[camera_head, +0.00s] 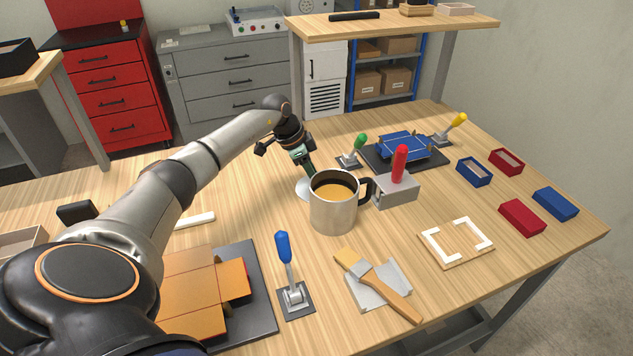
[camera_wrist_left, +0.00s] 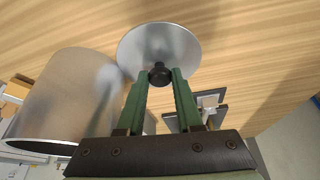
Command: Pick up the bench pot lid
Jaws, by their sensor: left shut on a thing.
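The pot lid (camera_head: 303,187) is a round silver disc, partly hidden behind the metal pot (camera_head: 332,216) in the head view. In the left wrist view the whole lid (camera_wrist_left: 158,42) shows, with a black knob (camera_wrist_left: 160,74) at its middle. My left gripper (camera_head: 311,174) reaches down behind the pot. Its green fingers are closed on the knob, one on each side, in the left wrist view (camera_wrist_left: 160,80). The lid is at or near the bench top; I cannot tell if it touches. The pot is open and holds an amber-brown content. My right gripper is out of view.
The pot stands close beside the lid, with its handle to the right. A grey block with a red handle (camera_head: 399,166), a green-handled clamp (camera_head: 357,148) and a blue-handled clamp (camera_head: 286,262) stand nearby. A brush (camera_head: 378,285) lies in front. Bare bench lies left of the lid.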

